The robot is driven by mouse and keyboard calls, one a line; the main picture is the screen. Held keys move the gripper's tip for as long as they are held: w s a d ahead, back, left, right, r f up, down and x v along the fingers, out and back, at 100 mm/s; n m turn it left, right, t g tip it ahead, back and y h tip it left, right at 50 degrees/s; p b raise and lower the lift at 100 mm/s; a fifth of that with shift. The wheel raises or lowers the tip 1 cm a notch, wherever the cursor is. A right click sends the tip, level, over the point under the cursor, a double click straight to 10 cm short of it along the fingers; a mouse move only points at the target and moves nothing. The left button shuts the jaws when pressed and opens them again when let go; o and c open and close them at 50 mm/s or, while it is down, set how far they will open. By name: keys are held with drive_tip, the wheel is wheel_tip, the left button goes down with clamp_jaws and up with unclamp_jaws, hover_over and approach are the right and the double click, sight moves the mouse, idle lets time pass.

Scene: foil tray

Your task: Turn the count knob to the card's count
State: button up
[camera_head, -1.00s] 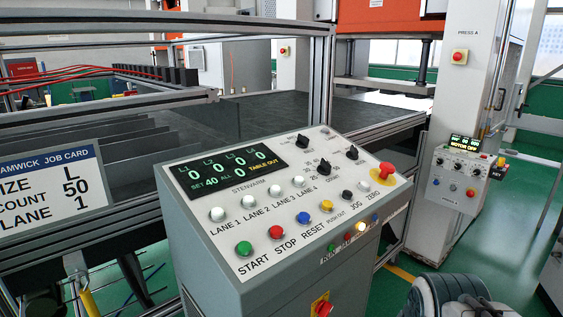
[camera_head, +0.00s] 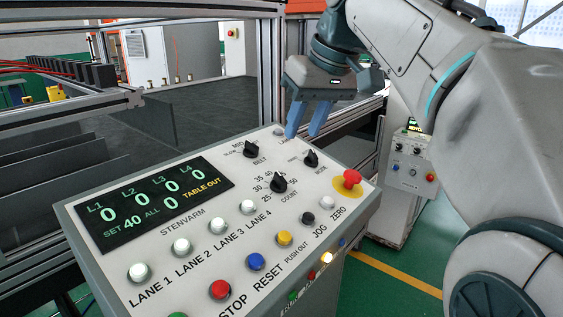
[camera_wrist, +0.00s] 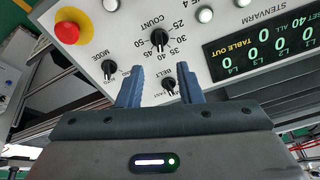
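The black count knob (camera_head: 279,184) sits on the sloped panel, with a scale from 25 to 50 around it. It also shows upside down in the wrist view (camera_wrist: 158,38). The display (camera_head: 150,205) reads SET 40, with zero for all lanes and TABLE OUT. My gripper (camera_head: 304,130) hangs above the far edge of the panel, beyond the count knob and apart from it. In the wrist view its two blue fingers (camera_wrist: 159,75) are spread with nothing between them. The job card is out of view.
The belt knob (camera_head: 251,149) and mode knob (camera_head: 311,158) stand close to the count knob. A red mushroom button (camera_head: 348,182) is to its right. Several push buttons, such as the yellow one (camera_head: 285,238), line the near side. The space above the panel is clear.

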sight(281, 176)
drive_tip(key=x, duration=1.3)
drive_tip(key=shift+w+r, duration=0.1)
drive_tip(key=shift+w, duration=0.25)
clamp_jaws()
